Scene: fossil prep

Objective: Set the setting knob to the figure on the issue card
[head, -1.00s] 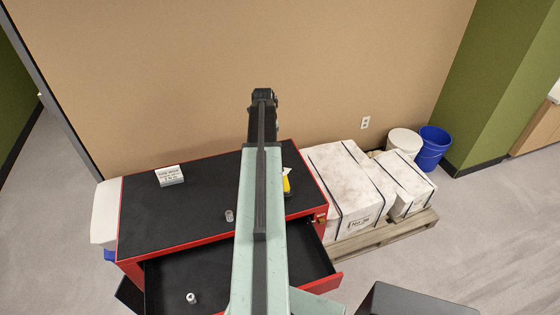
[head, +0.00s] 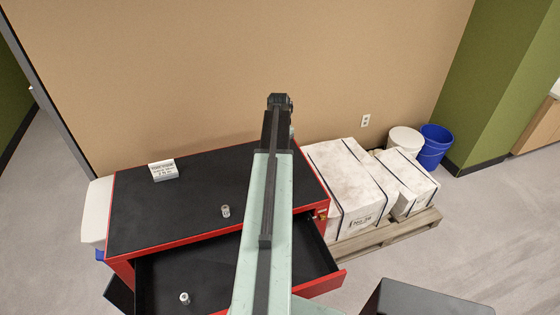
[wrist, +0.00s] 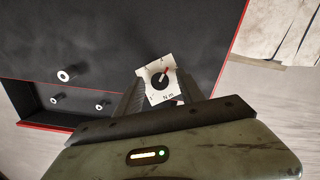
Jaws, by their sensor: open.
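The setting knob (wrist: 159,81) is a dark round dial with a red mark at its upper right, on a white plate (wrist: 168,95) lettered "N m". The plate's scale figures are too small to read. My gripper (wrist: 158,88) is open, with one dark finger on each side of the plate in the wrist view; I cannot tell whether either touches it. In the head view the arm hides the knob. The issue card (head: 163,170) is a white block with dark print at the back left of the red cabinet's black top (head: 140,215); its figure is unreadable.
A small metal cylinder (head: 225,211) stands on the cabinet top. Another (head: 184,298) is in the open drawer (head: 215,275). White strapped blocks (head: 345,185) lie on a pallet at right, with a blue bucket (head: 434,147) behind. The top's left half is mostly clear.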

